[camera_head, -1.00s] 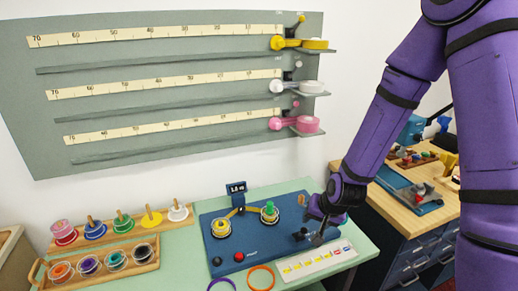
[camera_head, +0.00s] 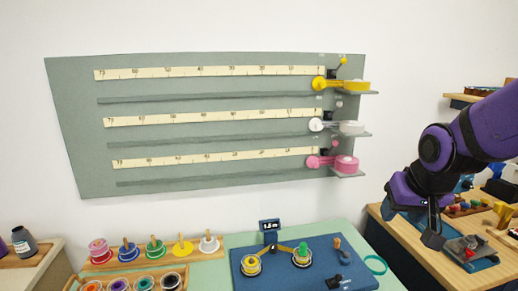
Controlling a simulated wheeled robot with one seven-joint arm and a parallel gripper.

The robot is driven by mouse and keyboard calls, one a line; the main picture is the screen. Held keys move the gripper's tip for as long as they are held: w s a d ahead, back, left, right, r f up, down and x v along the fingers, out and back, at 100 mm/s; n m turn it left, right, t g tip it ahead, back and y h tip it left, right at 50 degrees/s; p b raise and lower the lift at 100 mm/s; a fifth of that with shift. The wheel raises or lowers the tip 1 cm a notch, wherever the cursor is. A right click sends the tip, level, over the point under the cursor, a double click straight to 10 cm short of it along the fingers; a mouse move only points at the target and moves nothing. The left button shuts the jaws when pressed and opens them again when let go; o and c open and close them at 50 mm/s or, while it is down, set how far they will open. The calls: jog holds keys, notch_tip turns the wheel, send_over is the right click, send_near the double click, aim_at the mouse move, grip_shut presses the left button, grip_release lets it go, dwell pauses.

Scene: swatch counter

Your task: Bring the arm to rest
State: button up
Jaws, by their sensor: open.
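My purple arm (camera_head: 480,135) reaches in from the right edge, bent down at the wrist. My gripper (camera_head: 433,236) hangs in the air, over or in front of the wooden bench at the right. It is open, and I see nothing between its dark fingers, though they are small and partly overlap. It is apart from the blue board (camera_head: 244,275) on the green counter, which carries a small balance with a yellow weight and a green weight in its pans.
A grey wall panel (camera_head: 70,130) holds three rulers with yellow, white and pink tape pieces at right. Colored spools (camera_head: 154,250) stand in wooden racks at lower left. A teal ring (camera_head: 375,264) lies right of the board. The wooden bench (camera_head: 410,250) holds tools.

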jog(key=s+d+r+n, duration=0.1)
jog(key=s+d+r, duration=0.1)
jog(key=s+r, duration=0.8)
jog(key=s, duration=0.4)
